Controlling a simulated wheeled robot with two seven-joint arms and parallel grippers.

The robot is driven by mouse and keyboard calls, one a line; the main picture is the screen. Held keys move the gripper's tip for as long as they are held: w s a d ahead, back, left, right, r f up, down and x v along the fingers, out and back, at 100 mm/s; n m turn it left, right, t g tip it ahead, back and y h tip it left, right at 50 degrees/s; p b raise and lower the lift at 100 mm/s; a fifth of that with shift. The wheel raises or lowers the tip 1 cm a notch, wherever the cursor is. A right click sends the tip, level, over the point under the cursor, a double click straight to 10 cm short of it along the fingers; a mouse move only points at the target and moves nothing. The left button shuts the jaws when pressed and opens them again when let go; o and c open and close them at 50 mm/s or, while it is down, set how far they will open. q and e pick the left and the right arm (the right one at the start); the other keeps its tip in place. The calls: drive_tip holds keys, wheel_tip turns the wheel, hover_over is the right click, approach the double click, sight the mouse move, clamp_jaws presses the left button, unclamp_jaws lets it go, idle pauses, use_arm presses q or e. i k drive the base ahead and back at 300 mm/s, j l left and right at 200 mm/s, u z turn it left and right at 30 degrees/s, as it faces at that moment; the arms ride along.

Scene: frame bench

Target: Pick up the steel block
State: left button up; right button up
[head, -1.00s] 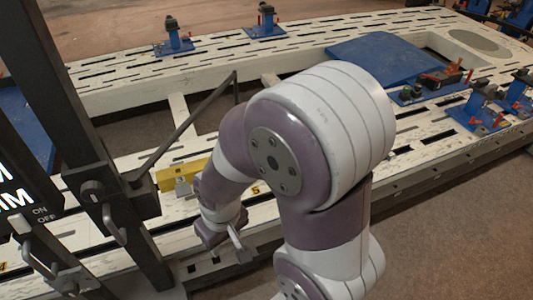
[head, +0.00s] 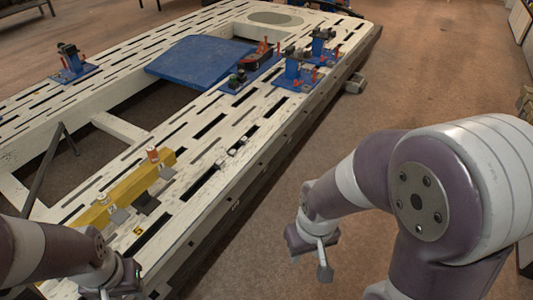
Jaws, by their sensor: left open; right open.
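Small grey blocks lie by a yellow beam (head: 125,190) on the white slotted bench: a light grey one (head: 118,215), a darker one (head: 146,205) and a small one (head: 167,172). I cannot tell which is the steel block. My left gripper (head: 118,288) is at the bottom left, near the bench's front end and nearer to me than the blocks. It is open, and its fingertips are partly cut off by the frame. My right gripper (head: 314,252) is open and empty over the floor, right of the bench and apart from everything.
A small orange-topped piece (head: 153,155) sits on the beam, and small metal parts (head: 238,143) lie near a slot. Blue clamp fixtures (head: 297,75) and a blue panel (head: 200,58) are farther back. The bench (head: 215,125) has large openings.

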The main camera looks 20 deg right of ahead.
sight(232, 152)
drive_tip(key=z, duration=0.25)
drive_tip(key=i+j+u, duration=0.15)
drive_tip(key=u, duration=0.25)
drive_tip(key=i+u, duration=0.6)
drive_tip(key=u, duration=0.2)
drive_tip(key=i+l+z, duration=0.35)
drive_tip(key=z, duration=0.15)
drive_tip(key=i+l+u, duration=0.15)
drive_tip(key=l, duration=0.6)
drive_tip(key=i+l+u, duration=0.1)
drive_tip(key=l, duration=0.65)
drive_tip(key=i+l+u, duration=0.15)
drive_tip(key=l, duration=0.65)
drive_tip(key=i+l+u, duration=0.1)
drive_tip(key=l, duration=0.65)
